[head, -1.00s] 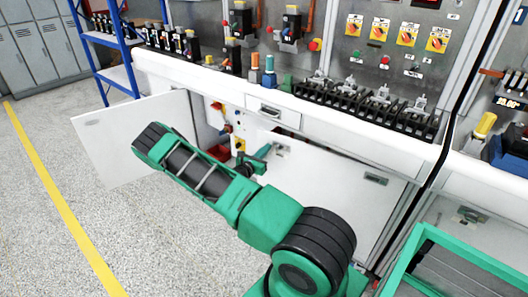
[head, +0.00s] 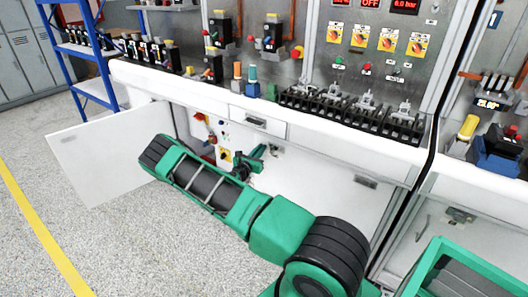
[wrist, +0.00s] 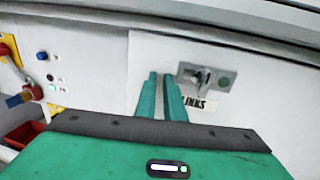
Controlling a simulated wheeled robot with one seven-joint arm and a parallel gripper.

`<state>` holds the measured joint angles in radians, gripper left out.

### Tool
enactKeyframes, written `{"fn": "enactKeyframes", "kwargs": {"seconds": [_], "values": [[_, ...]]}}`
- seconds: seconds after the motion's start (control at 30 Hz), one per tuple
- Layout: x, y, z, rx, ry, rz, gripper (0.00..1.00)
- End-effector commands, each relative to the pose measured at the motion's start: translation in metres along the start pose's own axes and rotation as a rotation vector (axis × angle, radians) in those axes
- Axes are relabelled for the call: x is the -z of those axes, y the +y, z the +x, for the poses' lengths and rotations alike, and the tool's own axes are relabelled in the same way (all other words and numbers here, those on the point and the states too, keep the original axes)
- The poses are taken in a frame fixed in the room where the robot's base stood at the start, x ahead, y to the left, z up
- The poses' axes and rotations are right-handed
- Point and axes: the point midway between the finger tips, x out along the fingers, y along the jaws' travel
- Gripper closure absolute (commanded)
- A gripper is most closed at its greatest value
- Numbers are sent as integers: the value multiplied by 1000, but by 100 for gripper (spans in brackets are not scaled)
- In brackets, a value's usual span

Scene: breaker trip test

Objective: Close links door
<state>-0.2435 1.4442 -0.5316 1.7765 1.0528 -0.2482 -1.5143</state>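The links door (head: 318,188) is a white lower cabinet panel, marked "LINKS" in the wrist view (wrist: 240,125). A metal latch (wrist: 206,78) sits near its upper left, beside its left edge. I cannot tell whether the door stands slightly ajar. My gripper (wrist: 161,74) points at the panel left of the latch; its two green fingers are nearly together with nothing visible between them. In the head view my gripper (head: 257,158) is in front of the panel's left edge. Whether the fingertips touch the door is unclear.
Another white door (head: 105,155) stands wide open at the left. Between the doors is a bay with buttons (wrist: 47,70) and a red bin (wrist: 24,132). A white ledge (head: 330,130) with breakers runs above. A green frame (head: 470,265) is at lower right. The floor at left is clear.

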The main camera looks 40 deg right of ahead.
Motion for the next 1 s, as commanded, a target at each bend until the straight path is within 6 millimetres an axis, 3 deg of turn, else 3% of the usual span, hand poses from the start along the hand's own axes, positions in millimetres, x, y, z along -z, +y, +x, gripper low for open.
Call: {"fn": "enactKeyframes", "kwargs": {"seconds": [0.03, 0.47, 0.67, 1.0], "values": [[-6, -6, 15, 7, -10, 9, 100], [-1, -9, 15, 15, -5, 6, 100], [-3, -5, -17, 12, 0, 7, 100], [-4, 11, -93, 4, 0, 7, 100]]}}
